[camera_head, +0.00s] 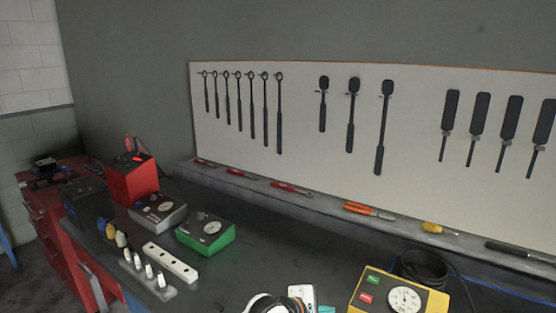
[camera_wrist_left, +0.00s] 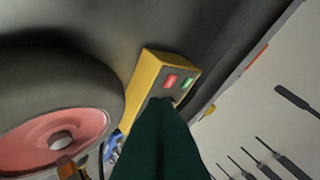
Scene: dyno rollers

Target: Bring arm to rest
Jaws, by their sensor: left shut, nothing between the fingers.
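My left gripper (camera_wrist_left: 166,104) shows in the left wrist view as a dark green shape rising from the bottom edge, its fingers together with nothing held. Its tip overlaps the lower part of a yellow box (camera_wrist_left: 147,84) with a red and a green button. I cannot tell whether they touch. In the head view the yellow box (camera_head: 428,299) stands on the bench at the bottom right, with a round dial. White and black rounded parts show at the bottom middle of the head view; I cannot tell if they are my arm. My right gripper is in neither view.
A large dark round thing with a pink face (camera_wrist_left: 70,128) fills the left of the wrist view. On the bench are a green box (camera_head: 207,236), a grey box (camera_head: 157,212), a red box (camera_head: 132,184) and a white strip (camera_head: 170,262). A tool board (camera_head: 300,170) stands behind.

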